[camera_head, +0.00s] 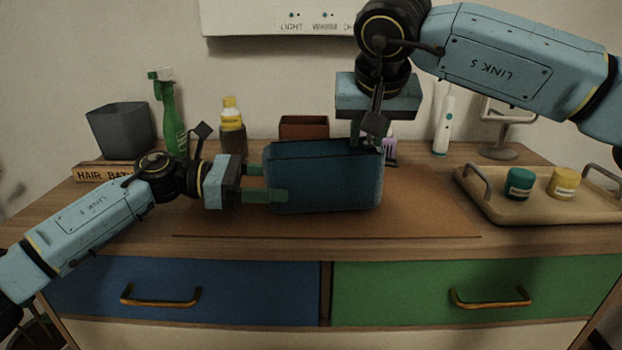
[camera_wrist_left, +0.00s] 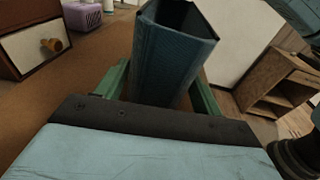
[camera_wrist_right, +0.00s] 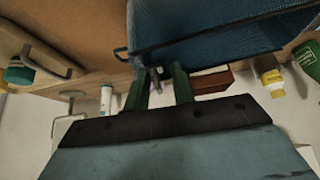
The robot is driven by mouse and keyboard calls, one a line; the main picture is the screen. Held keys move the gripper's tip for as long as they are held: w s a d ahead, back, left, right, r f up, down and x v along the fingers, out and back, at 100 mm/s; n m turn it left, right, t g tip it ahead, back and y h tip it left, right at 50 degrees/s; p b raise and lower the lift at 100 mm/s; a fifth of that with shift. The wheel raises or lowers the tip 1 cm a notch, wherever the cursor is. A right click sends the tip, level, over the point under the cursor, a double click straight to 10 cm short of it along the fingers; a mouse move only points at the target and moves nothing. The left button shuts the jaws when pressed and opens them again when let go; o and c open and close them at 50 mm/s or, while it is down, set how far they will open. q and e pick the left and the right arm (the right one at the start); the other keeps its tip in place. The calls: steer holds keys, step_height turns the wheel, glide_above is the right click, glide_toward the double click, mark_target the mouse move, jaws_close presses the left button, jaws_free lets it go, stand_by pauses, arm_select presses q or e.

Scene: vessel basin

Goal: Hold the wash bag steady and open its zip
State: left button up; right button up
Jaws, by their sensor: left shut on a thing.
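The blue wash bag (camera_head: 325,182) stands on a brown mat, its long side facing me. My left gripper (camera_head: 265,183) is shut on its left end, with a green finger on each side. In the left wrist view the bag (camera_wrist_left: 172,60) rises between the fingers; its top is dark, and I cannot tell how far it is open. My right gripper (camera_head: 368,142) points down at the top right end of the bag. In the right wrist view its fingers (camera_wrist_right: 160,82) are apart, with a small grey metal piece, perhaps the zip pull (camera_wrist_right: 154,76), between them.
The brown mat (camera_head: 430,215) is clear in front and right of the bag. A tray (camera_head: 490,205) with two jars stands at the right. A green spray bottle (camera_head: 172,120), a yellow-capped bottle (camera_head: 231,125) and a red-brown box (camera_head: 304,126) stand behind. Drawers are below.

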arm_select(q)
steer(key=shift+w+a+f, duration=0.1)
steer(key=shift+a+f, duration=0.2)
steer(key=shift+a, duration=0.05)
arm_select(e)
steer(key=shift+d+r, duration=0.2)
steer(key=shift+r, duration=1.1)
steer(key=shift+d+r, duration=0.15)
steer(key=shift+r, duration=1.1)
arm_select(q)
steer(key=shift+d+r, duration=0.1)
arm_select(e)
steer(key=shift+a, duration=0.1)
arm_select(q)
steer(key=shift+r, duration=0.1)
arm_select(e)
steer(key=shift+a, duration=0.1)
arm_select(q)
steer(key=o, duration=0.9)
steer(key=shift+d, duration=0.1)
arm_select(e)
steer(key=shift+f, duration=0.1)
arm_select(q)
steer(key=a, duration=0.4)
steer(key=s+a+r, duration=0.1)
steer(key=a, duration=0.7)
steer(key=shift+s+r, duration=0.15)
steer(key=shift+s, duration=0.1)
arm_select(e)
steer(key=shift+s+a+f, duration=0.1)
